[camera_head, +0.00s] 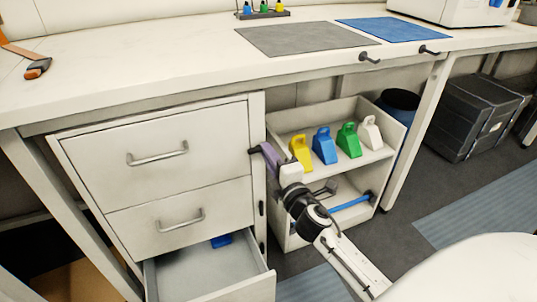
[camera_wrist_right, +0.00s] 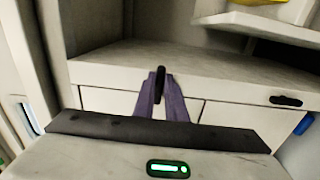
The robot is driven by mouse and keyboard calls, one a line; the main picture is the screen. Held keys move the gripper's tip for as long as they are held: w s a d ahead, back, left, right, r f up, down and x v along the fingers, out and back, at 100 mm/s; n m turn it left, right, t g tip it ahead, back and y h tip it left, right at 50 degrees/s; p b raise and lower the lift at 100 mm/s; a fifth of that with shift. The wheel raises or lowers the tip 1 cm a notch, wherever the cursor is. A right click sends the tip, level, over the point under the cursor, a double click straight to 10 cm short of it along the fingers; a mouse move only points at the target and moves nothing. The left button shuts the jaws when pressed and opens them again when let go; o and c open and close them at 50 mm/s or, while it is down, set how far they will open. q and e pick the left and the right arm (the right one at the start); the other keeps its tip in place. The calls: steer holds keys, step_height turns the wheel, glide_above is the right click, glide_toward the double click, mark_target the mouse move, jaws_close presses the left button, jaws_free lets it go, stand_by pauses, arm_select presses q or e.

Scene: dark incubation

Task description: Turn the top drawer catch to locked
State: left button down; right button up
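The cabinet's top drawer (camera_head: 155,158) is closed. Its black top drawer catch (camera_head: 253,150) is on the frame strip at the drawer's right edge and lies roughly crosswise, while the lower catch (camera_head: 261,208) stands upright. In the right wrist view, the top catch (camera_wrist_right: 160,84) is a short dark bar between the purple fingertips of my right gripper (camera_wrist_right: 160,90). The fingers close in on both sides of it. In the head view, my right gripper (camera_head: 264,150) reaches the catch from the right and partly hides it. My left gripper is out of view.
The bottom drawer (camera_head: 205,275) is pulled open with a blue item inside. The middle drawer (camera_head: 180,215) is closed. An open shelf unit (camera_head: 395,150) with yellow, blue, green and white items stands close right of my gripper. The worktop (camera_head: 190,75) overhangs the drawers.

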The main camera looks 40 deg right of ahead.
steer(key=o, duration=0.4)
steer(key=shift+s, duration=0.1)
steer(key=v, duration=1)
steer(key=shift+a, duration=0.1)
